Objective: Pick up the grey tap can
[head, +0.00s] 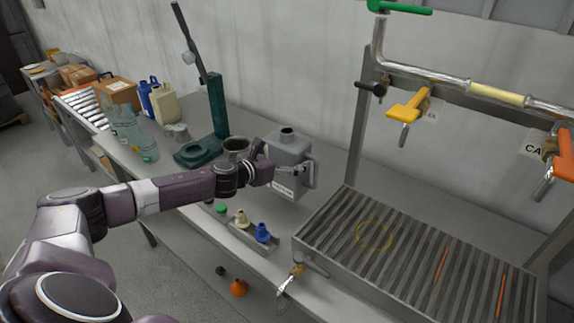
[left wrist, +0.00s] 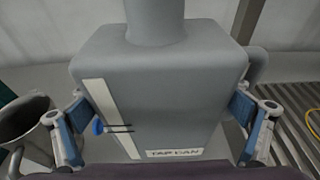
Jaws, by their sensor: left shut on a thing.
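The grey tap can (head: 287,150) is a boxy can with a short round neck, a side handle and a pale label, upright over the bench beside the slatted tray. In the left wrist view the can (left wrist: 180,85) fills the middle, with the words TAP CAN and a pale strip on its face. My left gripper (head: 284,171) has its fingers on both sides of the can and is shut on it. I cannot tell whether the can's base touches the bench, as its bottom is partly hidden. My right gripper is not in view.
The slatted tray (head: 330,228) lies right of the can, under a pipe with yellow (head: 408,106) and green handles. A dark cup (head: 236,145) and a green stand (head: 218,105) are left of it. Small caps, including a blue one (head: 262,232), sit in front.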

